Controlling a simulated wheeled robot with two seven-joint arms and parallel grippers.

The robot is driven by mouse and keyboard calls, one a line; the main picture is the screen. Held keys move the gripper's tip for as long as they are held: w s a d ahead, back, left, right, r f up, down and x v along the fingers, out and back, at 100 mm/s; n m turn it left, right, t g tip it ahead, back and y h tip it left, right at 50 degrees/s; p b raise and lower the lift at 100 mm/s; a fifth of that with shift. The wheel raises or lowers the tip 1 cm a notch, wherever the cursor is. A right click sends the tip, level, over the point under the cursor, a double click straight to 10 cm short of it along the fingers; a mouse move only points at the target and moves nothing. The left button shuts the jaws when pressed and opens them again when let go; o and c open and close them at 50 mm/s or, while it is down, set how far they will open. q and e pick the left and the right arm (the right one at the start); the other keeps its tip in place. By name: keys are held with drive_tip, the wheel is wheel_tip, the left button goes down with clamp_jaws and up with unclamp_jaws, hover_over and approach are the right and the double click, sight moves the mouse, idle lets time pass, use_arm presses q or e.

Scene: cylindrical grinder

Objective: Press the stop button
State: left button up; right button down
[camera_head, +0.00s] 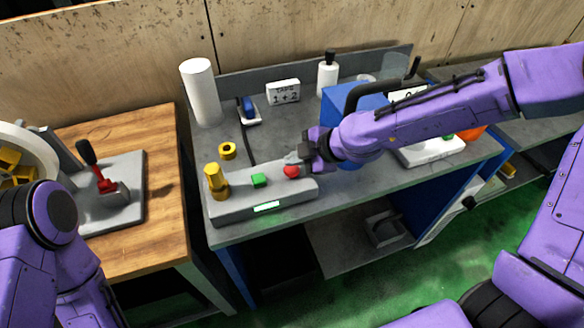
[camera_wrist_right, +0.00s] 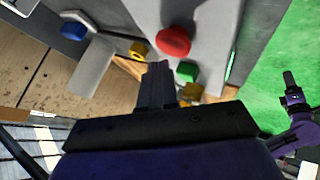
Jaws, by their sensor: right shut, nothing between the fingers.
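A grey control box (camera_head: 235,203) sits at the front left of the grey bench. It carries a red button (camera_head: 291,171), a green button (camera_head: 259,180), a yellow post (camera_head: 215,180) and a lit green display (camera_head: 266,207). My right gripper (camera_head: 297,160) is shut and empty, with its tips close by the red button; I cannot tell whether they touch. In the right wrist view the shut fingers (camera_wrist_right: 157,75) point toward the box, just below the red button (camera_wrist_right: 174,41) and left of the green button (camera_wrist_right: 187,71). A small purple-and-black arm part (camera_wrist_right: 290,100), likely my left arm's end, shows at the right.
Behind the box stand a white cylinder (camera_head: 201,92), a yellow ring (camera_head: 227,151), a sign (camera_head: 283,92) and a white bottle (camera_head: 327,75). A blue block (camera_head: 350,103) is behind my right arm. A wooden table with a red-and-black lever (camera_head: 98,172) is at the left.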

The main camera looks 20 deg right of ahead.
sight(295, 171)
drive_tip(key=shift+f, duration=0.35)
drive_tip(key=shift+f+b, duration=0.55)
drive_tip(key=shift+b, duration=0.15)
idle(0.4)
drive_tip(key=shift+r+p, duration=0.9)
drive_tip(key=shift+r, duration=0.1)
wheel_tip(295, 171, up, 5)
drive_tip(key=p, duration=0.4)
drive_tip(key=shift+p, duration=0.35)
idle(0.4)
